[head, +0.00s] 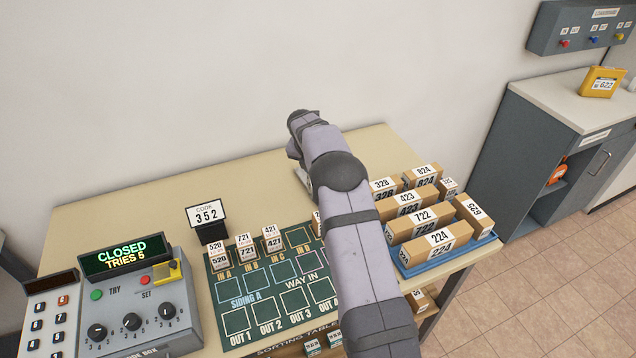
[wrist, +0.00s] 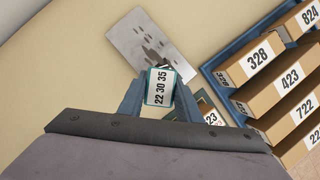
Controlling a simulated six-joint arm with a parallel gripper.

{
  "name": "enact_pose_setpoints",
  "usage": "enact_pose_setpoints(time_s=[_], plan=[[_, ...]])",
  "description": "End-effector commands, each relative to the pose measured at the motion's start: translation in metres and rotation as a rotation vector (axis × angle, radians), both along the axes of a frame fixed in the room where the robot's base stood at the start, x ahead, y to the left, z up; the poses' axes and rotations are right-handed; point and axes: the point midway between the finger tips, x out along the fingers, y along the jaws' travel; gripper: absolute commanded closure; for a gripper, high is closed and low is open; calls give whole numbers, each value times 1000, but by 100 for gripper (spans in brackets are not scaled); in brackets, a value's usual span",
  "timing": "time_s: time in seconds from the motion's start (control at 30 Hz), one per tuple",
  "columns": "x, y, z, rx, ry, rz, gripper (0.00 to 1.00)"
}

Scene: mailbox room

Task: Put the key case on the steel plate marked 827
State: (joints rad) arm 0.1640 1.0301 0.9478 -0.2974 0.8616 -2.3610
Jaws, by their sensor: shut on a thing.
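In the wrist view my gripper (wrist: 160,92) is shut on a small case (wrist: 159,86) with a teal rim and a white face reading 22 30 35. I take this for the key case. A grey steel plate (wrist: 128,40) with dark marks lies on the table just beyond the fingertips. The case overlaps its near edge in the picture; I cannot tell whether they touch. No number 827 is readable on the plate.
A blue tray (head: 452,261) of numbered cartons stands to the right. Small numbered blocks (head: 246,252) stand on the green sorting mat (head: 236,319). The table's back left is clear.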

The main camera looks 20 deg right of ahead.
Motion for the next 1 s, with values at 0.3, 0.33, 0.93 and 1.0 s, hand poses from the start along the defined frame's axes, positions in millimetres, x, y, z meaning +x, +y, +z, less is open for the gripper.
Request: enact_pose_setpoints(time_s=[0.3,0.33,0.93,1.0], plan=[[0,0,-15,-1,-1,0,93],[0,0,-16,-1,-1,0,93],[0,0,-52,-1,-2,0,93],[0,0,-52,-1,-2,0,93]])
